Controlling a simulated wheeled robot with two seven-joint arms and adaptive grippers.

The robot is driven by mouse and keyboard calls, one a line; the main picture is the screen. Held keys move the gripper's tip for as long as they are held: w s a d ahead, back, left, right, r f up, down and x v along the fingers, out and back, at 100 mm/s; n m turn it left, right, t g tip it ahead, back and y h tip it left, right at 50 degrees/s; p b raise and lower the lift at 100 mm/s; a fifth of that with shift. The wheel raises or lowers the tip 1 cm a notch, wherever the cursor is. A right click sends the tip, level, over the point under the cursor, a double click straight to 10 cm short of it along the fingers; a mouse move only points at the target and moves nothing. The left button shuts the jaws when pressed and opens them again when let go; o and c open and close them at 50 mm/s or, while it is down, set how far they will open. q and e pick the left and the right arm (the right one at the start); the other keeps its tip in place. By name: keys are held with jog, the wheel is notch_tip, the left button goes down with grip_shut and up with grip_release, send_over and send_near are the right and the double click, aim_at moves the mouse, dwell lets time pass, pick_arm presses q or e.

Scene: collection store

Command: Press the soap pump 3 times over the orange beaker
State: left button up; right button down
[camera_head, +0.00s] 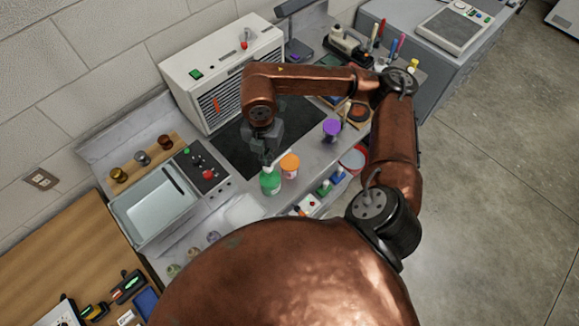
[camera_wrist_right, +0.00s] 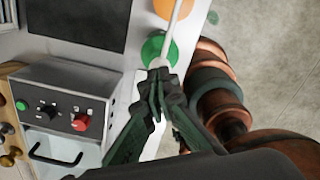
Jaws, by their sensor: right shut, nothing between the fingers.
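The soap pump is a green bottle (camera_head: 269,183) standing on the grey worktop. In the right wrist view its green body (camera_wrist_right: 157,46) shows with a long white spout (camera_wrist_right: 172,32). The orange beaker (camera_head: 290,162) stands just right of it; in the wrist view the spout reaches over the beaker (camera_wrist_right: 168,8). My right gripper (camera_head: 267,164) points down directly above the bottle, shut and empty. Its closed fingertips (camera_wrist_right: 158,75) overlap the pump top, which they hide; I cannot tell whether they touch it. My left gripper is not in view.
A purple-topped cup (camera_head: 331,128) stands right of the beaker. A black mat (camera_head: 238,148) lies behind, before a white vented unit (camera_head: 222,82). A control box (camera_head: 202,168) and a metal basin (camera_head: 152,205) stand to the left. Small bottles line the front edge.

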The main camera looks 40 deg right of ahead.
jog(key=shift+r, duration=0.1)
notch_tip(320, 180, up, 6)
jog(key=p, duration=0.3)
dwell(0.3)
jog(key=shift+a, duration=0.1)
dwell(0.4)
